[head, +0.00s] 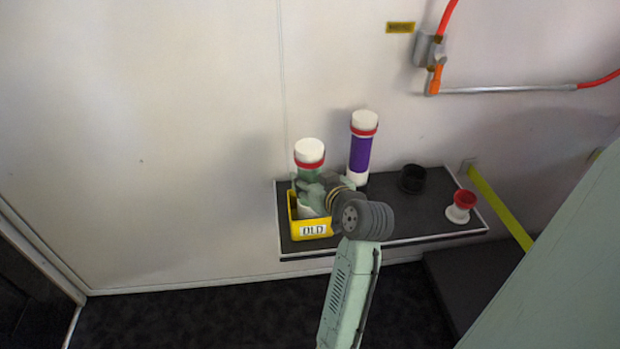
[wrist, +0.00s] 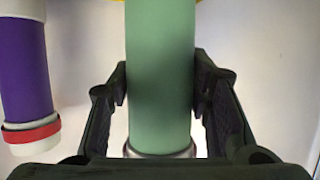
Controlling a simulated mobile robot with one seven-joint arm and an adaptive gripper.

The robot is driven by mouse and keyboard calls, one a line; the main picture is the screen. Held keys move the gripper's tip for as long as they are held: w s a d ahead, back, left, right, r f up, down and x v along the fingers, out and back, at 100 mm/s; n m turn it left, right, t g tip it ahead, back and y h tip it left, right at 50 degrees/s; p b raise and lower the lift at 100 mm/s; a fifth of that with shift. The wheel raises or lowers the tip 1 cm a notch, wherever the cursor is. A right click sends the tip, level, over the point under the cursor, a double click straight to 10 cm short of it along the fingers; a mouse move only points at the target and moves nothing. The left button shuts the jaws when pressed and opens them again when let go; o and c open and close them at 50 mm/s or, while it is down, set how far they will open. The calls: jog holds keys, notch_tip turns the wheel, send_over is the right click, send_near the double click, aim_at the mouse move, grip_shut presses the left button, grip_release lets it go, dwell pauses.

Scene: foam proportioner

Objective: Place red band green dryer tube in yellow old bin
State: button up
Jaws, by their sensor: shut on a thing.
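The green dryer tube (head: 309,173) stands upright, with a white cap and a red band at its top. Its lower white end shows within the yellow bin (head: 325,227) marked OLD; I cannot tell whether it rests on the bin's floor. My gripper (head: 312,188) is shut on the green body from the right side. In the wrist view the green tube (wrist: 160,75) fills the middle, with the black fingers of my gripper (wrist: 160,88) on both sides. A bit of yellow shows at that view's top edge.
A purple tube (head: 360,153) with a red band stands behind and right of the bin; it also shows in the wrist view (wrist: 22,75). A black cup (head: 411,178) and a red-and-white piece (head: 461,206) sit farther right on the dark shelf (head: 400,220). The wall is close behind.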

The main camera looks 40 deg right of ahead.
jog(key=shift+f, duration=0.15)
jog(key=o, duration=1.5)
jog(key=shift+r, duration=0.3)
jog(key=b+v, duration=0.1)
jog(key=v, duration=1.1)
jog(key=shift+f, duration=0.15)
